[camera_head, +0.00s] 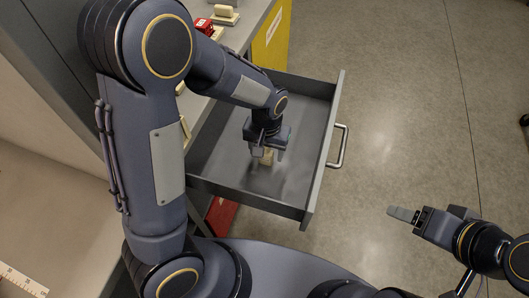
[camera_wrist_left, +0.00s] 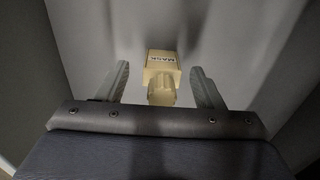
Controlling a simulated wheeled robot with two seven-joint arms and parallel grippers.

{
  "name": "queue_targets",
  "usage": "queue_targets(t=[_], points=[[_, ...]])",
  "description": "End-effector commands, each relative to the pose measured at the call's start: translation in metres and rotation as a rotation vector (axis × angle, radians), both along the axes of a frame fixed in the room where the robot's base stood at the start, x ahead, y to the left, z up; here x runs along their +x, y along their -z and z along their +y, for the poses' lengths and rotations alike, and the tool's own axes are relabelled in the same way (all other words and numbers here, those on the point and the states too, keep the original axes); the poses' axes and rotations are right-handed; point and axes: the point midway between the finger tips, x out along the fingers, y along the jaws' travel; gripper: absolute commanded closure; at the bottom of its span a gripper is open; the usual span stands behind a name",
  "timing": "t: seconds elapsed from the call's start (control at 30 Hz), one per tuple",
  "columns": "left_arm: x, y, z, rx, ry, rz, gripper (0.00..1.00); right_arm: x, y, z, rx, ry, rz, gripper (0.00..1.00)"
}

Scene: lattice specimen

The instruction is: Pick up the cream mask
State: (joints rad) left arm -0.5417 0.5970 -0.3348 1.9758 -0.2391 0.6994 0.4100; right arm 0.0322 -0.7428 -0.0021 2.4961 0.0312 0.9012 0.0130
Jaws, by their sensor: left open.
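The cream mask (camera_wrist_left: 162,72) is a small cream block with a label reading MASK. It lies in an open grey drawer (camera_head: 309,150). In the head view the mask (camera_head: 264,157) is partly hidden by my left gripper (camera_head: 267,154), which is lowered into the drawer above it. In the left wrist view my left gripper (camera_wrist_left: 160,88) is open, with one finger on each side of the mask and a gap on both sides. My right gripper (camera_head: 405,214) is outside the drawer at the lower right; its jaw state is unclear.
The drawer has raised walls around the gripper and a metal handle (camera_head: 341,146) on its right side. A counter above holds a red item (camera_head: 204,26) and a cream block (camera_head: 225,14). A red object (camera_head: 221,216) lies below the drawer. Open floor is to the right.

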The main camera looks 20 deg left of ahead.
Motion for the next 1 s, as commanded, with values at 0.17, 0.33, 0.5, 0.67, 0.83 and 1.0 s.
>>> queue_targets(t=[0.17, 0.33, 0.5, 0.67, 0.83, 1.0], points=[[-0.007, 0.033, -0.005, 0.000, 0.000, 0.001, 0.39, 0.000, 0.029, 0.000, 0.000, 0.000, 0.001, 0.31], [-0.008, 0.032, -0.006, 0.000, -0.001, 0.000, 0.39, 0.000, 0.027, 0.000, 0.000, 0.000, 0.001, 0.31], [-0.008, 0.031, -0.006, 0.000, -0.001, 0.000, 0.49, 0.000, 0.027, 0.000, 0.000, 0.000, 0.000, 0.31], [-0.008, 0.031, -0.006, -0.001, -0.001, 0.000, 0.70, 0.000, 0.027, 0.000, 0.000, 0.000, 0.000, 0.31], [-0.008, 0.031, -0.006, -0.001, -0.001, 0.000, 0.89, 0.000, 0.027, 0.000, 0.000, 0.000, 0.000, 0.31], [-0.007, 0.030, -0.006, -0.001, -0.001, 0.000, 0.89, 0.000, 0.026, 0.000, 0.000, 0.000, 0.000, 0.31]])
